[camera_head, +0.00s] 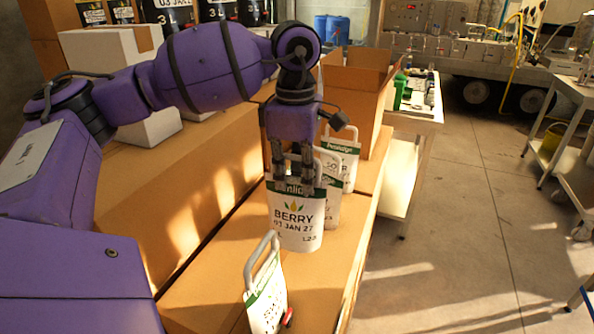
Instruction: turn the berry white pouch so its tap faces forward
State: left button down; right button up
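The berry white pouch (297,228) stands upright on a cardboard surface, its printed face, "BERRY 01 JAN 27", towards me. No tap shows on the side I see. My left gripper (293,178) points down at the pouch's top edge, and its two fingers cover the place where a handle would be. The fingers are close together, but I cannot tell whether they are closed on the pouch. My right gripper is not in view.
Another white pouch (266,296) with a grey handle and a red tap (288,317) stands in front, turned sideways. More white pouches (345,152) stand close behind the berry pouch. An open cardboard box (350,85) is beyond.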

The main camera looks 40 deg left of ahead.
aim_at(295, 193)
pick_arm(q)
jog(key=shift+s+f+m+p, duration=0.15)
jog(key=shift+f+m+p, duration=0.2)
jog(key=shift+f+m, duration=0.2)
jog(key=shift+f+m+p, duration=0.35)
jog(key=shift+f+m, duration=0.5)
jog(key=shift+m, duration=0.1)
jog(key=shift+f+m, duration=0.3)
jog(key=shift+m, duration=0.3)
jog(key=m, duration=0.1)
jog(key=f+m, duration=0.1)
jog(key=shift+w+d+m, duration=0.1)
jog(key=shift+w+m, duration=0.25)
jog(key=shift+m, duration=0.05)
jog(key=shift+w+f+m, duration=0.2)
jog(key=shift+w+m, duration=0.25)
jog(key=shift+m, duration=0.75)
jog(key=m, duration=0.2)
jog(key=shift+m, duration=0.3)
jog(key=m, duration=0.3)
jog(key=shift+m, duration=0.3)
jog(key=m, duration=0.4)
jog(key=shift+b, duration=0.4)
jog(key=shift+f+b, duration=0.4)
jog(key=shift+f, duration=0.65)
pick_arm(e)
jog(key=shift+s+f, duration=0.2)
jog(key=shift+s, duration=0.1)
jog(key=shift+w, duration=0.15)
